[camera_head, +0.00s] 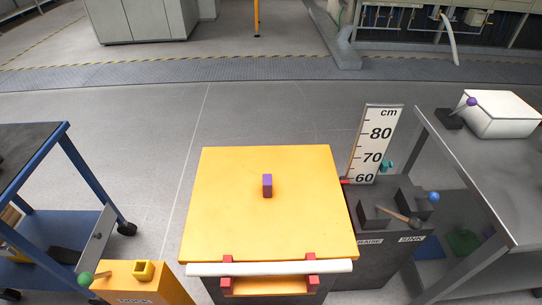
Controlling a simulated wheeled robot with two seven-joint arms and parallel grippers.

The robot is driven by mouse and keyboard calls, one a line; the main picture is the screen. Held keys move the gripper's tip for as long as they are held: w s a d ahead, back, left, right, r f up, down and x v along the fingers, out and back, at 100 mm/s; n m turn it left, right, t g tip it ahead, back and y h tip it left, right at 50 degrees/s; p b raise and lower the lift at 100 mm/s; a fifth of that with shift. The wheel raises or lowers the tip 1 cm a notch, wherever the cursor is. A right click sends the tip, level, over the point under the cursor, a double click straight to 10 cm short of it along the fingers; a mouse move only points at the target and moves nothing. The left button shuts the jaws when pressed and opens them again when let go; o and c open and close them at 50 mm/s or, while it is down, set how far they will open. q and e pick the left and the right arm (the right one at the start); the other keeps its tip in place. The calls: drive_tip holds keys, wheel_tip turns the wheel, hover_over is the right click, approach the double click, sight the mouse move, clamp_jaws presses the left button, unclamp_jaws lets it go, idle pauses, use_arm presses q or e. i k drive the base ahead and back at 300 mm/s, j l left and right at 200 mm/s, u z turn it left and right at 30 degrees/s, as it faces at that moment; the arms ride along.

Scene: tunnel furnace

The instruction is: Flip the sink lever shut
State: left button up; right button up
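The dark control box (372,262) stands to the right of the yellow-topped platform. It carries a RAISE label (369,242) and a SINK label (411,239). Two dark blocks stand on it, a left one (373,214) behind RAISE and a right one (415,202) behind SINK. A blue ball knob (433,197) is at the right block's right side. A tan rod (396,214) slants right and down from the left block to a dark end near the SINK label. I cannot tell for certain which handle belongs to SINK. Neither gripper is in view.
The yellow platform (230,215) carries a purple block (267,185) and has a white front bar (270,268). A height scale (375,143) stands behind the control box. A grey table (500,180) is close on the right, a blue-framed cart (88,175) left. Floor behind is clear.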

sight(432, 196)
drive_tip(key=z, duration=1.4)
